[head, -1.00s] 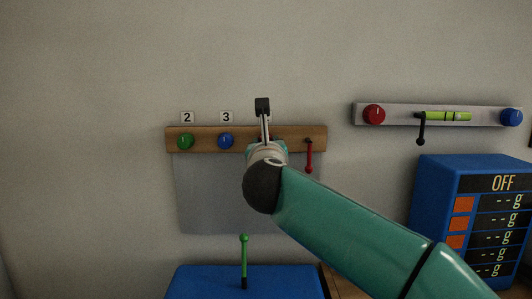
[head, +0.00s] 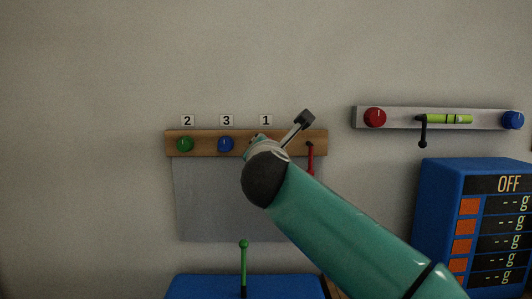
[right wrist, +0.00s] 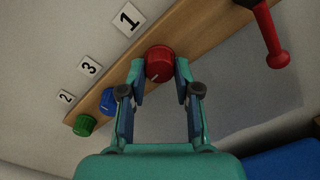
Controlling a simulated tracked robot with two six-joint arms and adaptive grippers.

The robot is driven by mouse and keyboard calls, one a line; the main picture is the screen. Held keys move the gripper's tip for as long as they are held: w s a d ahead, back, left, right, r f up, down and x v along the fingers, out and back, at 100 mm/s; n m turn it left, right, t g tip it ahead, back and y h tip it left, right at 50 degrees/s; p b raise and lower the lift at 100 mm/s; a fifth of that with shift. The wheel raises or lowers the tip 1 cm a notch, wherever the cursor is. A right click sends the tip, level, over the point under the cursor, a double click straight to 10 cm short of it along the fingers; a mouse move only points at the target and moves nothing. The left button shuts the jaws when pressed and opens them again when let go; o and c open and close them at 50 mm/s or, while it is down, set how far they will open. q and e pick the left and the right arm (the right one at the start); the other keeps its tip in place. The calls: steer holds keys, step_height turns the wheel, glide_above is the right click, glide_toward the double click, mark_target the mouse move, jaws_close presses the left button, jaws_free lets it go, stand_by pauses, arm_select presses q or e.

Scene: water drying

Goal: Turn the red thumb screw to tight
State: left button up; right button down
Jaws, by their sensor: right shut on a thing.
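The red thumb screw (right wrist: 160,63) sits on the wooden board (right wrist: 208,28) under the label 1, with a pale line on its face. In the right wrist view my right gripper (right wrist: 160,80) has a finger on each side of the screw and is shut on it. In the head view my right gripper (head: 272,145) is rolled to the right in front of the board (head: 205,132) and hides the screw. My left gripper is not in view.
A green knob (head: 185,144) and a blue knob (head: 225,144) sit left of my gripper; a red lever (head: 311,160) hangs close on its right. A pale rail (head: 395,117) with another red knob (head: 375,117) is farther right, above a blue display box (head: 435,200).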

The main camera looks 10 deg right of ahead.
steer(key=shift+w+a+f+m, duration=0.1)
steer(key=shift+a+f+m, duration=0.05)
steer(key=shift+f+m, duration=0.25)
steer(key=c, duration=0.8)
jaws_free()
steer(key=shift+r, duration=0.2)
steer(key=s, duration=0.4)
steer(key=s+a, duration=0.1)
steer(key=s, duration=0.3)
steer(key=s+a, duration=0.1)
steer(key=s, duration=0.3)
steer(key=shift+a, duration=0.1)
steer(key=shift+w, duration=0.1)
